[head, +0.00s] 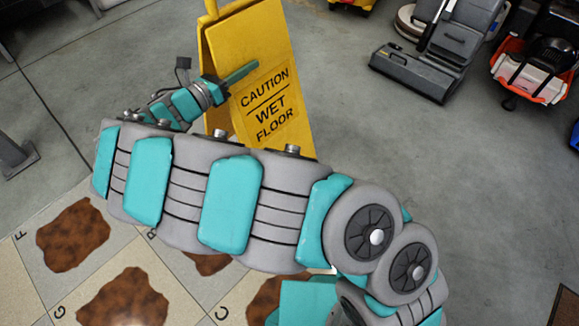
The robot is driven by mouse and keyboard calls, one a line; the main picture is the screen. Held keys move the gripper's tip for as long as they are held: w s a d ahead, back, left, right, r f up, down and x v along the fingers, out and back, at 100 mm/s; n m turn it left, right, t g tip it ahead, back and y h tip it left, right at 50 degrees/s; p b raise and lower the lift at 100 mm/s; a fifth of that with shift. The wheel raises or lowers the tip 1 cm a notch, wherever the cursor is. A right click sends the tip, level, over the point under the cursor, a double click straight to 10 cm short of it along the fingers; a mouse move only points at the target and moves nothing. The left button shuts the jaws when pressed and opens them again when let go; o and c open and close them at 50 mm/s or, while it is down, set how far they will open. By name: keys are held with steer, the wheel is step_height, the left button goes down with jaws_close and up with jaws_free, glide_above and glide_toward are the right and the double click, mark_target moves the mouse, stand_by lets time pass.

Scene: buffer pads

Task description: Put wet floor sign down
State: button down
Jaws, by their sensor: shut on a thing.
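The yellow wet floor sign (275,55) stands upright or nearly so at the upper middle of the head view, with black "CAUTION WET FLOOR" lettering. My gripper (236,76) is at the sign's left edge and is shut on it. One teal finger lies across the front face. My arm crosses in front and hides the sign's lower part, so I cannot tell whether its feet touch the floor.
Light tiles with brown stains (73,234) and letters lie at the lower left. A grey floor machine (432,50) and a red-and-white machine (533,72) stand at the upper right. Grey concrete floor (480,210) is clear on the right. A grey stand (15,155) is at the left edge.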

steer(key=shift+s+a+r, duration=0.1)
steer(key=shift+s+a, duration=0.3)
steer(key=shift+a, duration=0.25)
steer(key=shift+s+a, duration=0.35)
steer(key=shift+a, duration=0.25)
steer(key=b, duration=0.2)
glide_above(291, 78)
steer(key=shift+s+a+f, duration=0.15)
steer(key=shift+f, duration=2.55)
steer(key=c, duration=0.9)
jaws_free()
